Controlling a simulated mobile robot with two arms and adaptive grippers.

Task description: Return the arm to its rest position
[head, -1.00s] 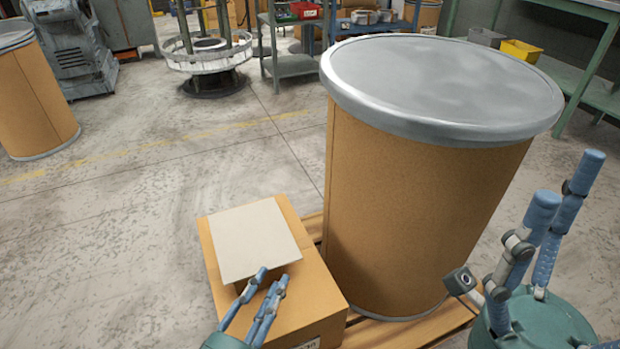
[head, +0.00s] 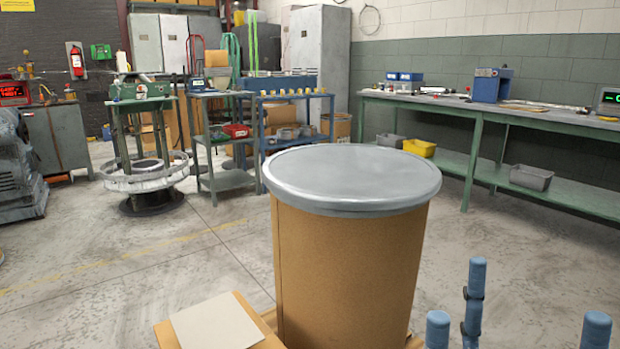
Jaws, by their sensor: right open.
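My right gripper (head: 510,325) shows at the bottom right, with only its blue fingers in the picture. The fingers are spread apart with nothing between them. They are to the right of a large brown drum (head: 345,270) with a grey metal lid (head: 352,178), and look clear of it. My left gripper is outside the picture. A cardboard box (head: 168,335) with a pale flat sheet (head: 216,322) on top is at the bottom, left of the drum.
A long green workbench (head: 480,114) runs along the right wall. A coiler stand with a round tray (head: 145,176), a grey-green cart (head: 222,180) and a blue table (head: 292,97) stand behind. The floor at left (head: 130,260) is open.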

